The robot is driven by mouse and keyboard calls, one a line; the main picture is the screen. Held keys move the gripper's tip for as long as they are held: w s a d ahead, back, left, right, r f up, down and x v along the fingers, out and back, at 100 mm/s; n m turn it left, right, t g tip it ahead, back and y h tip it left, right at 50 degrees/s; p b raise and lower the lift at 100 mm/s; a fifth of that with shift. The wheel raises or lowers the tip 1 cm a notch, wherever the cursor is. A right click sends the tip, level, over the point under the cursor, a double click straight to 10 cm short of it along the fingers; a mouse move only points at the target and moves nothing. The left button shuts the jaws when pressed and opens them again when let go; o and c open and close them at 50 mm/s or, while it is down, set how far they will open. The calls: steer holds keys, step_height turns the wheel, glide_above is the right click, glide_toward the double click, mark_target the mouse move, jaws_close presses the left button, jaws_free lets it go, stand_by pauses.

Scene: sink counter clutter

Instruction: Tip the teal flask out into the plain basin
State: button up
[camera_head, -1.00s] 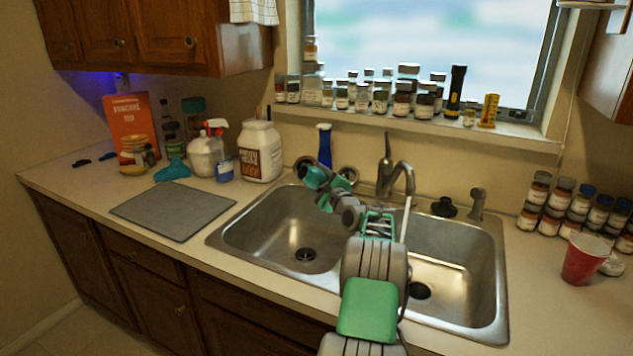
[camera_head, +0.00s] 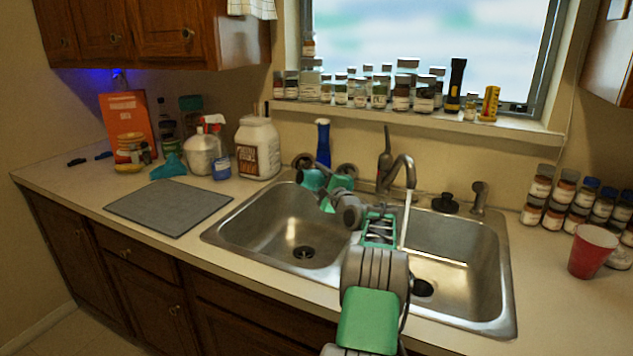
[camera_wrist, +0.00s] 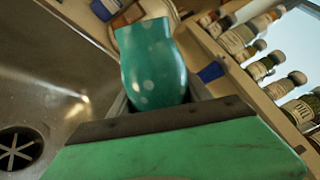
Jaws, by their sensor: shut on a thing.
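My gripper (camera_wrist: 155,120) is shut on the teal flask (camera_wrist: 154,70), a rounded, pale-spotted body narrowing to a neck that flares at the end. In the head view the flask (camera_head: 312,180) is small and partly hidden among my green and grey arm parts, near the back of the left basin. The left basin (camera_head: 262,228) is bare steel with a dark drain, which also shows in the wrist view (camera_wrist: 15,150). Whether anything is in the flask or leaving it, I cannot tell.
A water stream (camera_head: 405,222) runs from the faucet (camera_head: 404,170) into the right basin (camera_head: 465,255). A blue bottle (camera_head: 323,143) stands behind the left basin. Jars line the sill. A grey mat (camera_head: 168,207) lies left; a red cup (camera_head: 592,250) stands right.

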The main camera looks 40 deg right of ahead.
steer(key=shift+f+n+b, duration=0.3)
steer(key=shift+b, duration=0.1)
steer(key=shift+a+f+n+b, duration=0.1)
steer(key=shift+f+n+b, duration=1.35)
steer(key=shift+b, duration=1.3)
steer(key=shift+r+n+b, duration=0.1)
steer(key=shift+n+b, duration=0.3)
steer(key=shift+n, duration=0.05)
steer(key=shift+a, duration=0.1)
steer(key=shift+y, duration=0.3)
